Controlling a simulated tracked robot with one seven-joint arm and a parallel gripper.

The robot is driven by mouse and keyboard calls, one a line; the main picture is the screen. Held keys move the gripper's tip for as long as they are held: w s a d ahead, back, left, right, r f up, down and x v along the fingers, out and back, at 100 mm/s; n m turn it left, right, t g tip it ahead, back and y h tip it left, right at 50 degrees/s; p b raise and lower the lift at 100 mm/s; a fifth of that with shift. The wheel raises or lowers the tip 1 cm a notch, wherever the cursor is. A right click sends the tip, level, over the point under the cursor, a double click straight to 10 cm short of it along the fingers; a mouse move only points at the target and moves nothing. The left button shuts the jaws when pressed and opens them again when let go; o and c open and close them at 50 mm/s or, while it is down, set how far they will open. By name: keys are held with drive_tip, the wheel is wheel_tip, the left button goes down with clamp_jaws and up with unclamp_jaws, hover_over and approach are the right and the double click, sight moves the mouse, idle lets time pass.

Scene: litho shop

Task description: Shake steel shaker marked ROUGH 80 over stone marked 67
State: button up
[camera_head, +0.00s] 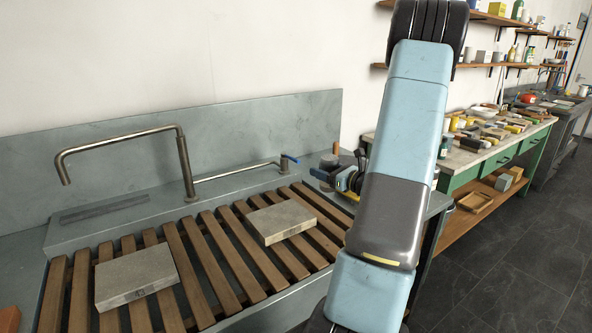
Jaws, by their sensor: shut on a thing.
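Two flat grey stones lie on the wooden slats of the sink. The front left stone (136,277) has a mark on its front edge that looks like 43. The other stone (281,222) lies farther back to the right, and any mark on it is too small to read. Neither can be confirmed as 67. I cannot make out the steel shaker marked ROUGH 80. My arm rises through the right of the view, and my gripper cannot be made out; what it holds does not show. The tops of both stones are clear.
A bent metal tap (186,165) stands behind the slatted rack (205,262). Dark, yellow and blue items (346,182) cluster at the sink's right end, partly behind my arm. A green bench (484,163) with many small goods and wall shelves stand at right. The floor there is clear.

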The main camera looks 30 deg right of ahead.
drive_tip(key=shift+d, duration=0.35)
drive_tip(key=shift+s, duration=0.1)
